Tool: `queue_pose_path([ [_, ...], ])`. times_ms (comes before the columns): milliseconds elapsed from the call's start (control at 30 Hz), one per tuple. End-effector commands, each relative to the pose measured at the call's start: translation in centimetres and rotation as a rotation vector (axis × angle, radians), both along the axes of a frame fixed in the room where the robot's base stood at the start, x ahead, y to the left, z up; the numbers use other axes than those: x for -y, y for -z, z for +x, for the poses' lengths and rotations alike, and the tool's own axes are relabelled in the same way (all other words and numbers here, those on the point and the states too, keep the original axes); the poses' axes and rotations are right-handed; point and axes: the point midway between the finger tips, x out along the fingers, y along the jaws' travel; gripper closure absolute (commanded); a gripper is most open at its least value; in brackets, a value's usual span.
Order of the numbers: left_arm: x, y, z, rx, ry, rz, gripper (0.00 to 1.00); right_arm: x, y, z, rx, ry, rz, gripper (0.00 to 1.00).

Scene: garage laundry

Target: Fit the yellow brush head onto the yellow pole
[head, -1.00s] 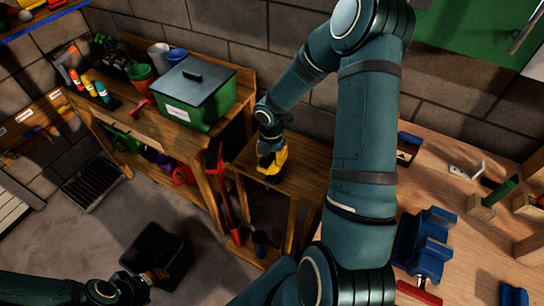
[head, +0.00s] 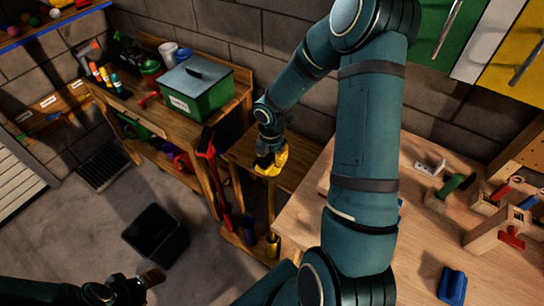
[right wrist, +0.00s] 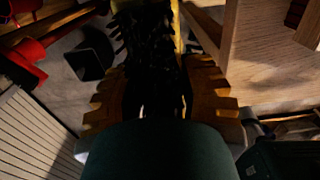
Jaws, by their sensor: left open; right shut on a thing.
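My right gripper (head: 268,150) is above the wooden rack in the head view, shut on the yellow brush head (head: 271,163). In the right wrist view, dark bristles (right wrist: 150,50) show between its two fingers (right wrist: 155,95). The yellow pole (head: 273,245) shows only in part, low in the rack below the right gripper. A narrow yellow strip (right wrist: 178,22) at the top of the right wrist view may be this pole. I cannot tell whether head and pole touch. My left gripper (head: 151,279) is open and empty at lower left.
A black bin (head: 157,235) stands on the floor. The workbench (head: 415,230) at right carries wooden blocks and a blue piece (head: 452,286). A green box (head: 195,95) stands on the back table.

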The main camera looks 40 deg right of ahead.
Motion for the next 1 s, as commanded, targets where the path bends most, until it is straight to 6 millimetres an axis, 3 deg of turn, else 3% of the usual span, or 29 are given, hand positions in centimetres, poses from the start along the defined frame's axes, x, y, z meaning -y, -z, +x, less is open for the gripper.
queue_pose_path([
  [567,0.0,-0.4,0.0,0.0,0.0,0.0,0.41,0.0,-0.1,0.0,0.001,-0.001,-0.001,1.0],
  [1000,0.1,1.4,0.0,0.0,0.0,0.002,0.41,0.0,1.9,0.0,0.001,-0.001,-0.001,1.0],
])
